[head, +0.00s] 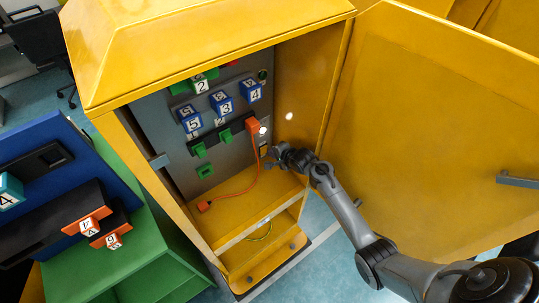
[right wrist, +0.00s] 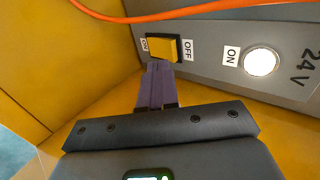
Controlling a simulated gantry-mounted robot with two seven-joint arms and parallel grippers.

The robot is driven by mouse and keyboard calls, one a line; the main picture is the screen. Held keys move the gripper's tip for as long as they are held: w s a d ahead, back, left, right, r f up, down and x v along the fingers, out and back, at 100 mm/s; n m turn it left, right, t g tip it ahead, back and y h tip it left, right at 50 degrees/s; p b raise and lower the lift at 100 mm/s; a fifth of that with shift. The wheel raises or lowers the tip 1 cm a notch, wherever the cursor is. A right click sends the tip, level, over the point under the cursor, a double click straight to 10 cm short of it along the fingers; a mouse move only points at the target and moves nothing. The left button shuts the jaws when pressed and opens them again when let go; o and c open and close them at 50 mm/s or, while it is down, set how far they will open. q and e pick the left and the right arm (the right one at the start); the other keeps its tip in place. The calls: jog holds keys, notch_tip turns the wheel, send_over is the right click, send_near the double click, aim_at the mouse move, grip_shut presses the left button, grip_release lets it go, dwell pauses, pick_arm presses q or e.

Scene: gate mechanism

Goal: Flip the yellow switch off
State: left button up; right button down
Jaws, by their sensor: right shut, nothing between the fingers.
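The yellow switch (right wrist: 162,48) sits in a black frame on the grey panel, between a white label on its left and an "OFF" label (right wrist: 187,50) on its right. My right gripper (right wrist: 156,66) is shut and empty, its purple fingers pointing at the switch. The fingertips overlap the switch's lower edge in the right wrist view; I cannot tell whether they touch it. In the head view my right gripper (head: 272,157) is inside the yellow cabinet, by the panel's lower right. My left gripper is not in view.
A lit white lamp (right wrist: 261,62) labelled "ON" is right of the switch. An orange cable (right wrist: 195,12) crosses above it, running from an orange plug (head: 253,126). The cabinet's side wall is close left of the fingers. The open yellow door (head: 430,130) stands right of my arm.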

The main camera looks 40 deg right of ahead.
aim_at(265, 151)
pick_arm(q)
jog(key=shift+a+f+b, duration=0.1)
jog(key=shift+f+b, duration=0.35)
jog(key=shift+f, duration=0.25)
pick_arm(e)
jog(key=shift+x, duration=1.8)
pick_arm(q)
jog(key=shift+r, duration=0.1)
